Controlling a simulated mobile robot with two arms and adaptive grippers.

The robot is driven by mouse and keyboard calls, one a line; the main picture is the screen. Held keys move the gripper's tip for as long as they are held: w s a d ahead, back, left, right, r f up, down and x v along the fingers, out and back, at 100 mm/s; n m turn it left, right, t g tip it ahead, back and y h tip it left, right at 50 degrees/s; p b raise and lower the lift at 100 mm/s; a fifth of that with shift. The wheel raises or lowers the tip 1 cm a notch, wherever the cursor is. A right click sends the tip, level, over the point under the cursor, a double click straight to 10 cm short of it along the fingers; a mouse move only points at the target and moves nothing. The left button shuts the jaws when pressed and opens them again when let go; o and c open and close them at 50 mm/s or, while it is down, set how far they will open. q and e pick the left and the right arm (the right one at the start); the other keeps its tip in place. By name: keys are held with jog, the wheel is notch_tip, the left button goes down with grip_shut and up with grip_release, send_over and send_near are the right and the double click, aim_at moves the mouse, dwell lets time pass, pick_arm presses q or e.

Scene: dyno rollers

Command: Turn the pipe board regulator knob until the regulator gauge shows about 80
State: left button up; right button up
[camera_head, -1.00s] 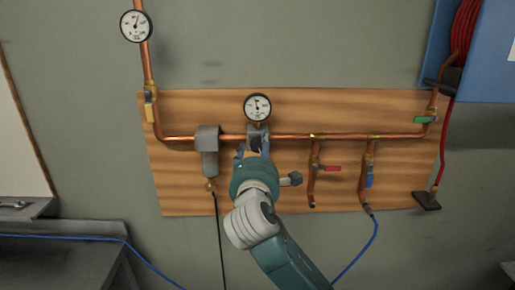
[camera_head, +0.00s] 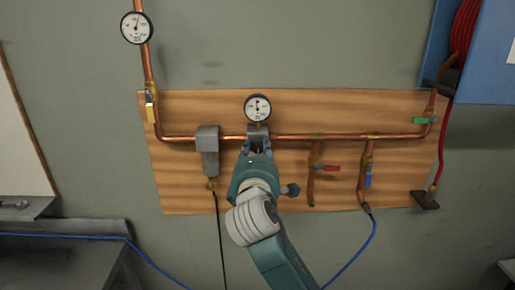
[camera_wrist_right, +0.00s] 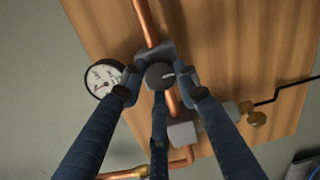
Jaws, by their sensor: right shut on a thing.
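The regulator (camera_head: 257,129) sits on the copper pipe on the wooden board, with the round white regulator gauge (camera_head: 257,108) above it. The gauge's dial is too small to read surely. My right gripper (camera_head: 257,147) is in front of the regulator, and its fingers hide the knob in the head view. In the right wrist view, the dark round knob (camera_wrist_right: 159,75) with a pale mark lies between the fingers, which are shut on it. The gauge (camera_wrist_right: 103,78) is partly hidden by a finger there. My left gripper is not in view.
A grey filter (camera_head: 208,150) hangs left of the regulator. Red (camera_head: 331,169) and blue (camera_head: 369,179) valve handles are to the right. Another gauge (camera_head: 137,28) is at the upper left. A blue hose reel cabinet (camera_head: 490,60) stands at the upper right.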

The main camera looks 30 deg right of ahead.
jog(key=o, duration=1.2)
jog(key=shift+c, duration=0.2)
jog(key=v, duration=1.2)
jog(key=shift+f, duration=0.1)
dwell(0.4)
